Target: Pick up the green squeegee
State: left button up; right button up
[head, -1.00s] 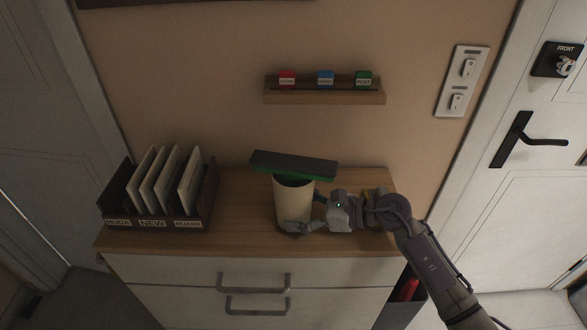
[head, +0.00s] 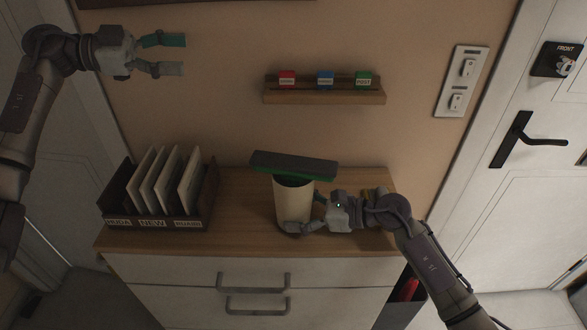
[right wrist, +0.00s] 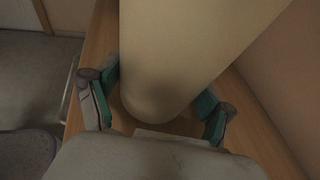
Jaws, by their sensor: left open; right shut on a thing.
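The green squeegee (head: 294,166) has a wide dark head with a green edge. The head lies across the mouth of a cream cylindrical cup (head: 292,203) on the cabinet top, and any handle is hidden inside the cup. My right gripper (head: 305,211) is shut on the cup low on its right side. In the right wrist view the cup (right wrist: 185,60) fills the space between the two teal-padded fingers (right wrist: 160,98). My left gripper (head: 181,54) is open and empty at the upper left, in front of the wall and well above the cabinet.
The wooden cabinet top (head: 245,235) carries a dark sorter (head: 160,224) with upright panels at left. A wall shelf (head: 325,97) with red, blue and green blocks hangs above. A dark bin (head: 405,300) stands at the cabinet's right. The wood between sorter and cup is clear.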

aim_at(275, 158)
pick_arm(q)
jog(key=s+d+f+g+y, duration=0.1)
jog(key=s+d+f+g, duration=0.1)
jog(key=d+f, duration=0.3)
jog(key=s+d+f+g+y, duration=0.1)
jog(key=s+d+f+g, duration=0.1)
jog(key=d+f, duration=0.3)
jog(key=s+d+f+m+g, duration=0.1)
jog(key=s+d+f+g, duration=0.1)
jog(key=d+f, duration=0.3)
jog(key=shift+s+f+y, duration=0.4)
jog(key=shift+s+f, duration=0.15)
jog(key=shift+f, duration=0.05)
jog(key=shift+x, duration=2.95)
jog(key=shift+a+f, duration=0.1)
jog(key=shift+a, duration=0.1)
grip_shut()
notch_tip(275, 158, up, 10)
jog(key=shift+s, duration=0.1)
pick_arm(e)
jog(key=o, duration=0.7)
